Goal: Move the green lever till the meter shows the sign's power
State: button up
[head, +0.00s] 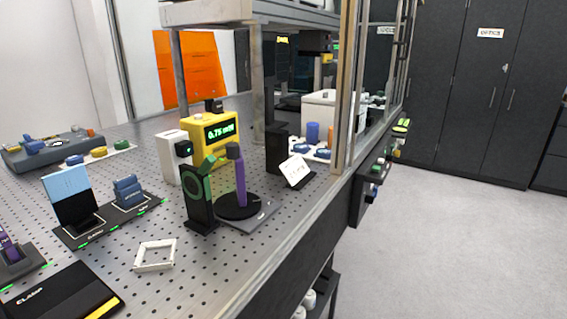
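The green lever (209,165) sticks up and to the right from a green ring (194,186) on a black upright mount (201,213). The yellow meter (222,138) stands behind it with a lit green display that seems to read 0.75 mW. A small white sign (297,171) leans on the table to the right; its writing is too small to read. My gripper is not in view.
A purple post on a round black base (240,205) stands just right of the lever mount. A white box (170,158) is behind the mount. A white square frame (155,255) lies in front on the perforated table (225,270). Open floor (440,240) lies to the right.

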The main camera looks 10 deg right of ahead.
aim_at(206, 167)
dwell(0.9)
